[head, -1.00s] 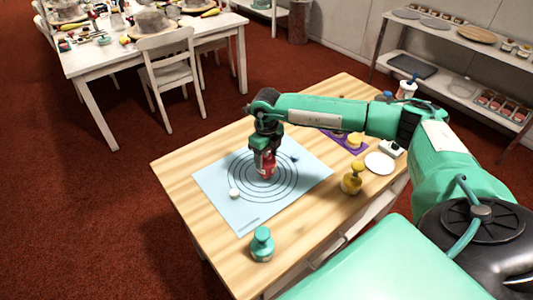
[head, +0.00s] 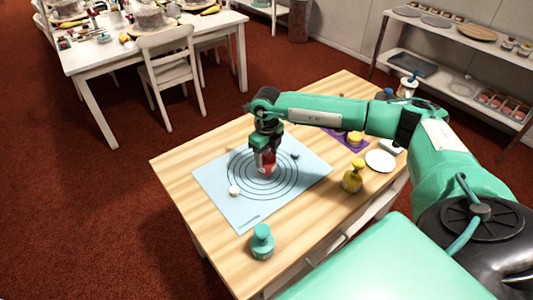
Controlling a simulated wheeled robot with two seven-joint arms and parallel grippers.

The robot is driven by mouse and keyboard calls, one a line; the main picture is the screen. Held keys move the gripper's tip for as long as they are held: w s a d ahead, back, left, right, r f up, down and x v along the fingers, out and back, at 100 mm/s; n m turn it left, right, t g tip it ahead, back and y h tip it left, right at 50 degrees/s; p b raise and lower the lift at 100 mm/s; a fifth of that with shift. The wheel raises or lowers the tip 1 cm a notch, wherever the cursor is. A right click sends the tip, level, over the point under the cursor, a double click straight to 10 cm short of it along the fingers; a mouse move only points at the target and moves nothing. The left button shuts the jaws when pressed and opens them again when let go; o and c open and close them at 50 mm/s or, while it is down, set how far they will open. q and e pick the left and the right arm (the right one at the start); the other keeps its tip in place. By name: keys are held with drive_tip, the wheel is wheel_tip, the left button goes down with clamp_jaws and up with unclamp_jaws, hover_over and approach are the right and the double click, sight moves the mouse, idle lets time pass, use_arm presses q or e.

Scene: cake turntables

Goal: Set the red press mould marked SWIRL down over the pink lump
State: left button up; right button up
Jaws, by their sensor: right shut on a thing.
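My right gripper (head: 266,152) points down over the blue mat (head: 214,191) with dark rings. It is shut on a red press mould (head: 265,163), which is upright near the middle of the rings. The label on the mould is too small to read. I cannot tell whether the mould touches the mat. No pink lump can be made out; the mould and gripper may hide it. A small white lump (head: 234,190) lies on the mat left of the mould, and a small dark blue piece (head: 295,155) lies to its right. My left gripper is not in view.
A teal mould (head: 262,242) stands at the table's near left. A yellow mould (head: 353,177) stands right of the mat, near a white plate (head: 380,161). A purple mat (head: 352,146) with a yellow piece (head: 355,138) lies behind. The wooden table's left side is bare.

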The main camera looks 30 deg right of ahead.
sight(266, 161)
drive_tip(key=shift+f+b, duration=1.1)
drive_tip(key=shift+f, duration=0.5)
drive_tip(key=o, duration=1.5)
drive_tip(key=shift+r, duration=0.1)
drive_tip(key=shift+r+p, duration=1.9)
drive_tip(key=shift+r, duration=1.55)
